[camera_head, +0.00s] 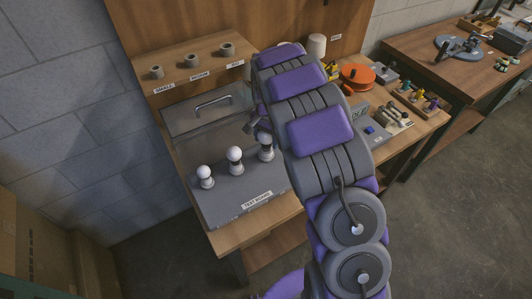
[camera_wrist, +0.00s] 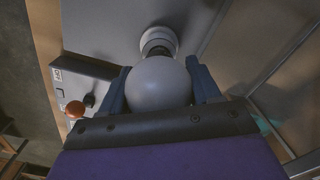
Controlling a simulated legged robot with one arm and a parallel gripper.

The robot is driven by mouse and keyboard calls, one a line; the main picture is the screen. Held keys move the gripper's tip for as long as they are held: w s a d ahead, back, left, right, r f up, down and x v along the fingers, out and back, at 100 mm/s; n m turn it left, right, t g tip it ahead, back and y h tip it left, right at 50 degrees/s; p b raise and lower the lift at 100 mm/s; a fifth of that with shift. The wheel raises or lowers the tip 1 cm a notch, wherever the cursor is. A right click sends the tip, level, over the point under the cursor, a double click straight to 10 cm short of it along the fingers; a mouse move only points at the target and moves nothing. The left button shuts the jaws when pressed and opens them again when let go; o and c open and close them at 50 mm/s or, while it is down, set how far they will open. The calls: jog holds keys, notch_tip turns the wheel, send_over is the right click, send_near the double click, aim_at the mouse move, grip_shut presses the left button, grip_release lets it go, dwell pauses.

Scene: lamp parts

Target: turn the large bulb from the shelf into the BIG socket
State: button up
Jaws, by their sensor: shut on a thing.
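My gripper (camera_wrist: 160,92) is shut on the large white bulb (camera_wrist: 160,84), with a dark finger on each side of it. In the wrist view the bulb's neck meets the round pale BIG socket (camera_wrist: 159,40); I cannot tell how deep it is seated. In the head view the large bulb (camera_head: 265,139) stands upright over the rightmost socket of the test board (camera_head: 230,210), and my gripper (camera_head: 260,124) is at it, partly hidden by my arm.
Two smaller white bulbs (camera_head: 204,172) (camera_head: 235,154) stand in sockets to the left. The shelf (camera_head: 175,75) carries three grey ring holders with no bulbs. An orange round thing (camera_head: 357,76) and small tools lie right of my arm.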

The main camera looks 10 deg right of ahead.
jog(key=shift+f, duration=0.55)
dwell(1.6)
jog(key=o, duration=0.3)
jog(key=c, duration=0.3)
jog(key=shift+s+f+p, duration=0.1)
jog(key=shift+f+p, duration=0.1)
jog(key=shift+p, duration=0.25)
jog(key=m+p, duration=0.2)
jog(key=m, duration=0.1)
jog(key=shift+r, duration=0.1)
jog(key=m+p, duration=0.1)
jog(key=m, duration=0.3)
jog(key=shift+s, duration=0.1)
dwell(0.3)
